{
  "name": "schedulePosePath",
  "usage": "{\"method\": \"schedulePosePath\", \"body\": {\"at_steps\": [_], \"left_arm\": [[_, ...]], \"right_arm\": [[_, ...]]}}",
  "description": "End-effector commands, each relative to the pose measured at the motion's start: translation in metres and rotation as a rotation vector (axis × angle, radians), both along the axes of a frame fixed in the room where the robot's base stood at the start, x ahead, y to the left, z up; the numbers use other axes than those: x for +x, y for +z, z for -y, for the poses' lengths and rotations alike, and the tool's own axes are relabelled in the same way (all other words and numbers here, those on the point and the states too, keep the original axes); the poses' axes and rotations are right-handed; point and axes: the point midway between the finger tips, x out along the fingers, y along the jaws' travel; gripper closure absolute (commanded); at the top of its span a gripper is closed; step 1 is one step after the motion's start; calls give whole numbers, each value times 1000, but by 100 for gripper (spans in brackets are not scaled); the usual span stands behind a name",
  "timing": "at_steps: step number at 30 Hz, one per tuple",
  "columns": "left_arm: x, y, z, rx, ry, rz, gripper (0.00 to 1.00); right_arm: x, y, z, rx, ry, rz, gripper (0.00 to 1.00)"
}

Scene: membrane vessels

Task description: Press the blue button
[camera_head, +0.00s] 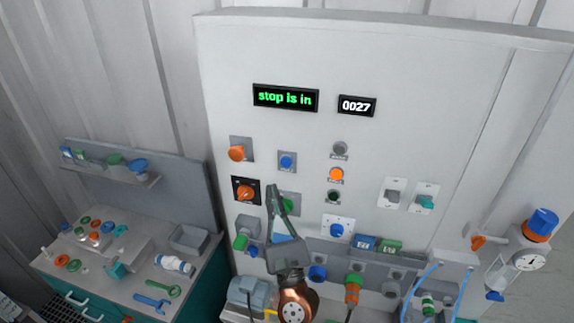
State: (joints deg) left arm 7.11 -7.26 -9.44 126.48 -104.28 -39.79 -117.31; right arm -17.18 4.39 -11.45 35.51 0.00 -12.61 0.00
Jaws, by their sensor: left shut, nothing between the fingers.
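A blue button (287,161) sits on a small grey plate in the upper part of the pale panel (400,110). Its face is unobstructed. My left gripper (273,192) is shut and empty, pointing upward in front of the panel. Its tips appear below and slightly left of the blue button, apart from it in the picture. The gripper partly covers a green button (287,204). Another round blue control (336,230) sits on a white plate lower right. My right gripper is out of view.
An orange knob (237,153) and an orange rotary switch (246,192) are left of the blue button. Indicator lamps (336,174) and toggle switches (393,197) are to the right. Connectors and hoses crowd below. A workbench (135,285) with tools stands left.

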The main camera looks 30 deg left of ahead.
Motion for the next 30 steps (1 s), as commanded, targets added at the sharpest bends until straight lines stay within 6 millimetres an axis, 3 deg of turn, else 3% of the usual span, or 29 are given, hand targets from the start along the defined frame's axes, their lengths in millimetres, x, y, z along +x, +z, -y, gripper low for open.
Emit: {"method": "schedulePosePath", "body": {"at_steps": [11,30], "left_arm": [[7,0,0,3,-4,2,100],[80,0,-17,3,-5,0,100]], "right_arm": [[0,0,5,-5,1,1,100],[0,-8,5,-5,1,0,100]]}}
